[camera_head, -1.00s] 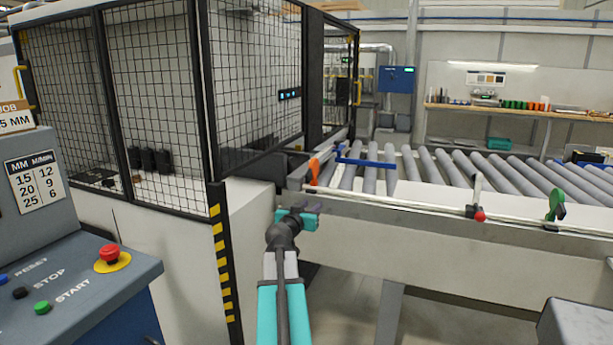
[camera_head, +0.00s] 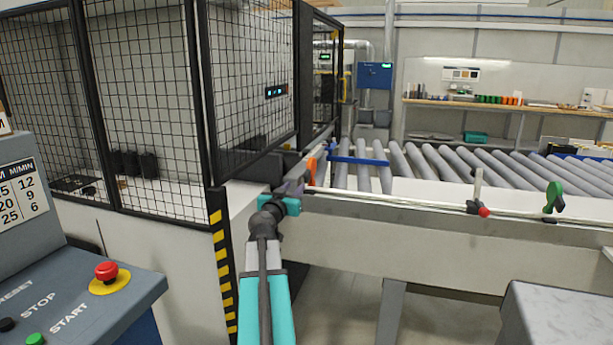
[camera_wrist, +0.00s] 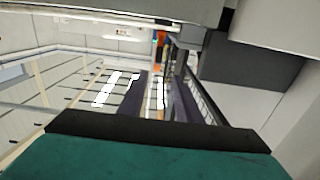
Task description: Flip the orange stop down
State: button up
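The orange stop (camera_head: 312,169) is at the left end of the rail along the front edge of the roller table, close to the cage. It stands up, and its lower part is partly hidden behind my gripper. My gripper (camera_head: 298,186) is just in front of it and slightly to its left in the head view; I cannot tell whether they touch. In the wrist view, my gripper's two dark fingers (camera_wrist: 158,92) are apart with nothing between them. A small orange patch (camera_wrist: 160,37) shows beyond their tips, apart from them.
The mesh cage (camera_head: 150,110) and its striped post (camera_head: 222,260) stand close to the left of my arm. A blue bar (camera_head: 357,161) crosses the rollers behind the stop. A red-knobbed part (camera_head: 484,211) and a green part (camera_head: 553,196) sit farther right along the rail.

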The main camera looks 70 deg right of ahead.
aim_at(305, 177)
jog(key=shift+s+d, duration=0.1)
jog(key=shift+d, duration=0.1)
jog(key=shift+w+d+p, duration=0.2)
jog(key=shift+d+p, duration=0.55)
jog(key=shift+d, duration=2.65)
jog(key=shift+w+d+p, duration=0.2)
jog(key=shift+d+p, duration=0.5)
jog(key=shift+d, duration=2.7)
jog(key=shift+f, duration=0.1)
grip_shut()
